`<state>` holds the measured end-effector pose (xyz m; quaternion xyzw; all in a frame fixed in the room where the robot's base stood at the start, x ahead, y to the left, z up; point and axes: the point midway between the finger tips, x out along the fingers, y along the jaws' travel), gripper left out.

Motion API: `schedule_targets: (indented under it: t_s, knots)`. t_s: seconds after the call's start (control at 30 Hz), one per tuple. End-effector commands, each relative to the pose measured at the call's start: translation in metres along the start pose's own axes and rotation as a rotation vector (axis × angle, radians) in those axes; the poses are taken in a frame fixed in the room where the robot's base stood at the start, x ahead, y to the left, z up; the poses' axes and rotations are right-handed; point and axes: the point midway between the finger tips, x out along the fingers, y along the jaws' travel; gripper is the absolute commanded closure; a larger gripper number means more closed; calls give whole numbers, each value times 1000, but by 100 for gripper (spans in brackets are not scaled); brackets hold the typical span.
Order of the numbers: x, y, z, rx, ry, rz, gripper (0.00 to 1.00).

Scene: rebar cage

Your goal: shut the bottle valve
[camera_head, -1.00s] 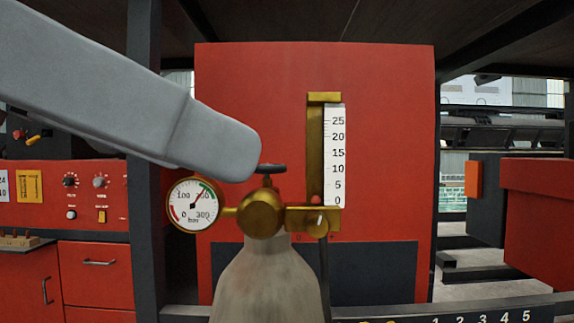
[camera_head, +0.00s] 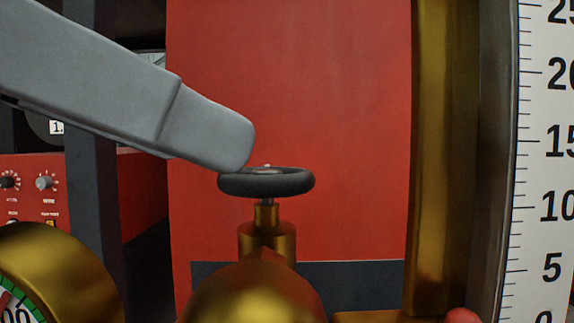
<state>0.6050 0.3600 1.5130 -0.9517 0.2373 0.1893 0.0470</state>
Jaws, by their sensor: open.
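The bottle valve's black round handwheel (camera_head: 270,184) sits level on a brass stem (camera_head: 266,215) in the middle of the view. The brass valve body (camera_head: 255,292) below it is cut off by the bottom edge, and the bottle itself is out of view. A grey part of my gripper (camera_head: 210,132) comes in from the upper left. Its rounded tip lies just above and in front of the wheel's left rim. I cannot tell whether it touches. Only one side of the gripper shows, and nothing is seen held in it.
A pressure gauge (camera_head: 62,272) in a brass case is at the lower left. A brass upright (camera_head: 440,150) and a white numbered scale (camera_head: 545,170) stand close on the right. A red panel (camera_head: 300,80) is behind, and a dark post (camera_head: 92,180) is at the left.

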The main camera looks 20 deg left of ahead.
Motion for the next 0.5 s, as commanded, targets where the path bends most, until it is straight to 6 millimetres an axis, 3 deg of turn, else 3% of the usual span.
schedule_targets:
  t_s: [0.17, 0.5]
  knots:
    - [14, 0, 0, 0, -2, 1, 18]
    - [64, 0, 0, -1, -1, 0, 18]
